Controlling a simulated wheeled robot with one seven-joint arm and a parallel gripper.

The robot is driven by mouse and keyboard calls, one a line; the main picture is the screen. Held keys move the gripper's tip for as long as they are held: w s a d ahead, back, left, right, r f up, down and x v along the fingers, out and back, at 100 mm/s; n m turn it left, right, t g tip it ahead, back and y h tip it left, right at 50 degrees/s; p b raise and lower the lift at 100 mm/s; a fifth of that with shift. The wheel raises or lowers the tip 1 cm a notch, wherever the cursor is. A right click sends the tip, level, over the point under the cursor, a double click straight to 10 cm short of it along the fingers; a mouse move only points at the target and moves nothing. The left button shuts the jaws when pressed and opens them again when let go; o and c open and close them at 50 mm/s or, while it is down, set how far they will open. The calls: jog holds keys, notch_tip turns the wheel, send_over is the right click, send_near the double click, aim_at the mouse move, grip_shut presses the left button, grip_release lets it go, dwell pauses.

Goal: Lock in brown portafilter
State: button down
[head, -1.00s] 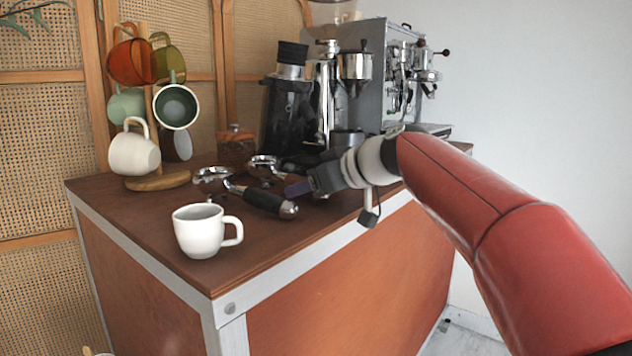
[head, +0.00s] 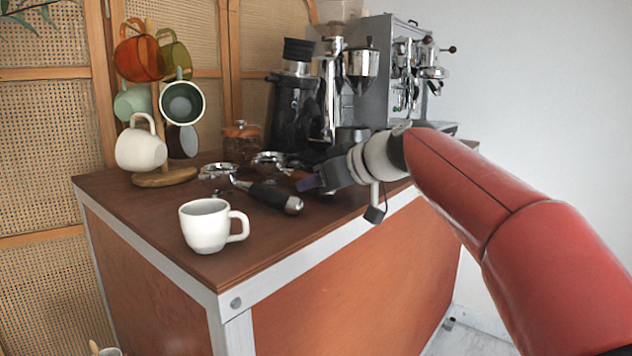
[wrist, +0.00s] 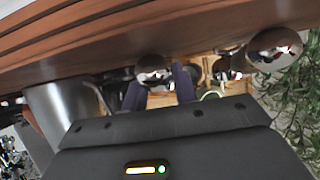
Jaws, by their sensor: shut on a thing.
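The brown portafilter (head: 270,158) lies on the wooden counter behind and to the right of the black-handled portafilter (head: 268,194). My gripper (head: 308,184) is low over the counter, its dark purple fingers at the handle end of the brown portafilter. They are shut on its handle, which is mostly hidden.
A white cup (head: 205,228) stands near the front counter edge. A black grinder (head: 292,105) and a jar (head: 241,142) stand behind the portafilters. A mug tree (head: 165,178) with several mugs is at the left. A small black-handled portafilter lies close left of my gripper.

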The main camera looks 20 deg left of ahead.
jog(key=shift+r, duration=0.25)
jog(key=shift+r+p, duration=2)
jog(key=shift+r, duration=0.35)
